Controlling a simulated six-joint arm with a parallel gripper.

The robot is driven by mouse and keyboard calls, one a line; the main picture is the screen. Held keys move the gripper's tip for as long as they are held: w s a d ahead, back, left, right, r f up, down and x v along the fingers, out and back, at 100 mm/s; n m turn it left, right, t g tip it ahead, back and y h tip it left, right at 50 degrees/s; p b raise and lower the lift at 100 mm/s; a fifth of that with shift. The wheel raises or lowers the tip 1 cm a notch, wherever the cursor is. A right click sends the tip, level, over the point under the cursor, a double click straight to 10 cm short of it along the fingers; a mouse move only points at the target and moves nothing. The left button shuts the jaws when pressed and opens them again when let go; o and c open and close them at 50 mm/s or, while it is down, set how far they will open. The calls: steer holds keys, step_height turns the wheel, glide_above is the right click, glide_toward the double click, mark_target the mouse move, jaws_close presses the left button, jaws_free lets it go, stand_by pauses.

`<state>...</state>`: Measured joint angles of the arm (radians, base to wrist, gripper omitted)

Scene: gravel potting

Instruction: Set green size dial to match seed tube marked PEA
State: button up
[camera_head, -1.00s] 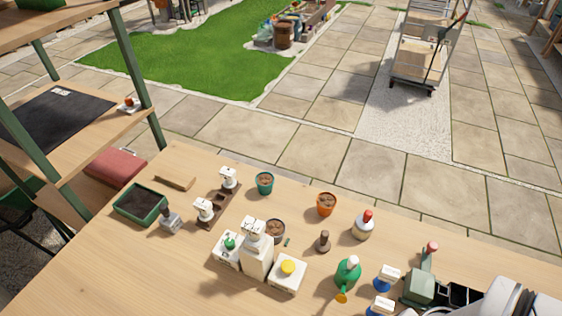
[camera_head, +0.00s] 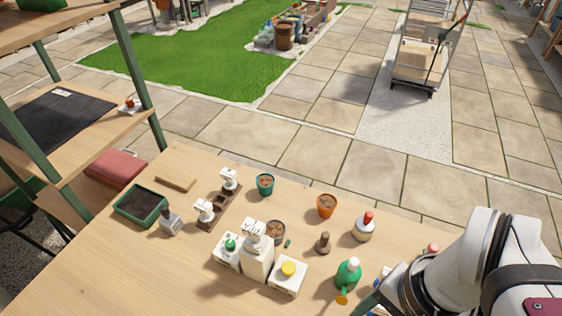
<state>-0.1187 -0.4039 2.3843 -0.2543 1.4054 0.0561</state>
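A green dial (camera_head: 230,243) sits on top of a white box in the middle of the table, left of a taller white dispenser (camera_head: 257,259). A similar white box with a yellow dial (camera_head: 288,268) stands to the right. A brown rack (camera_head: 217,208) holds white-topped tubes with labels (camera_head: 205,209) (camera_head: 229,178). Their lettering is too small to read, so I cannot tell which is PEA. My arm is at the lower right, apart from the green dial.
A teal pot (camera_head: 265,184), an orange pot (camera_head: 327,205), a dark pot (camera_head: 276,230), a red-capped jar (camera_head: 363,228), a brown stamp-like object (camera_head: 323,243) and a green bottle (camera_head: 348,273) stand around. A green soil tray (camera_head: 140,205) is at left. The front left tabletop is clear.

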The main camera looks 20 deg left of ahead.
steer(key=w+a+r+n, duration=0.2)
steer(key=w+a, duration=0.4)
steer(key=w, duration=0.1)
steer(key=n+h, duration=0.2)
steer(key=n, duration=0.2)
glide_above(229, 243)
step_height(229, 243, down, 6)
step_height(229, 243, down, 14)
steer(key=shift+r, duration=0.1)
steer(key=shift+f, duration=0.3)
jaws_close()
